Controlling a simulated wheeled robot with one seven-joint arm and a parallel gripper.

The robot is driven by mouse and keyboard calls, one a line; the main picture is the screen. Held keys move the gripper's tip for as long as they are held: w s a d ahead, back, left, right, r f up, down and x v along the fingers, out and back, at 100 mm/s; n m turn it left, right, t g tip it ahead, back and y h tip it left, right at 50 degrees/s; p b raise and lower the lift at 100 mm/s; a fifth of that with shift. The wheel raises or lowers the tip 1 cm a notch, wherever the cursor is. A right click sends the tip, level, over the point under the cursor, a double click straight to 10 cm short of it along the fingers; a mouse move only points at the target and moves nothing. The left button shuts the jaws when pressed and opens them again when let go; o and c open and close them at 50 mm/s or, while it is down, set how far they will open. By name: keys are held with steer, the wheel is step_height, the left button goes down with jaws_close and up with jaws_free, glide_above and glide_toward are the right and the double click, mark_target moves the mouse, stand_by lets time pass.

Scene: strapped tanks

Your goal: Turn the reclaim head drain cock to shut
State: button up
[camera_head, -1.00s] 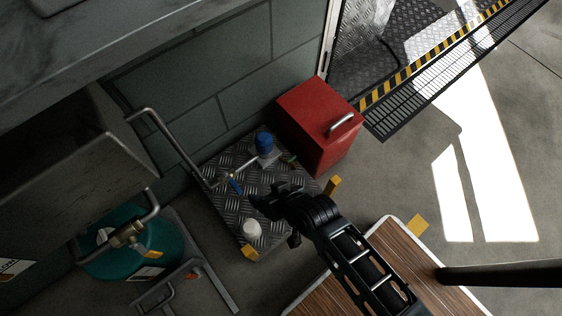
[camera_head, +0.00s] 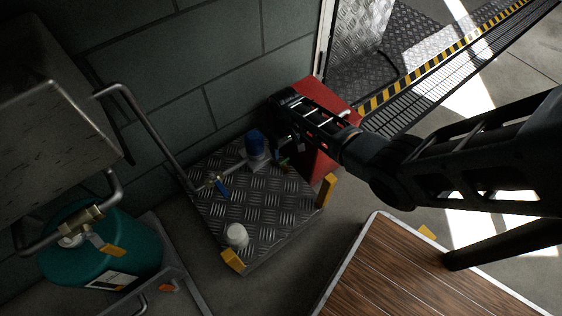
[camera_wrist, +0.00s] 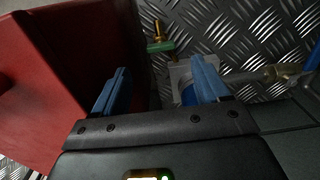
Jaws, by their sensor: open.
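A small brass cock with a green handle (camera_wrist: 160,47) shows in the wrist view, beyond and between my fingertips. It is small in the head view (camera_head: 283,162), at the plate's back edge near the red box. Next to it is a blue-topped head on a pale square base (camera_head: 255,148); in the wrist view its blue body (camera_wrist: 188,95) is partly hidden behind my right finger. My gripper (camera_wrist: 162,80) is open, with its blue fingers apart and nothing between them. The cock is ahead of the fingers, apart from them. I cannot tell which label the cock carries.
A red box (camera_head: 318,165) stands close beside my gripper. A blue-handled valve (camera_head: 221,187) and pipe, a white cap (camera_head: 237,235) and yellow corner blocks are on the tread plate (camera_head: 275,210). A green tank (camera_head: 135,250) stands left; a wooden top (camera_head: 400,280) is in front.

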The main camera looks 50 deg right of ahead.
mark_target(284, 161)
step_height(284, 161, down, 7)
steer(key=b, duration=0.4)
steer(key=shift+f, duration=0.15)
steer(key=shift+c, duration=0.3)
steer(key=c, duration=1)
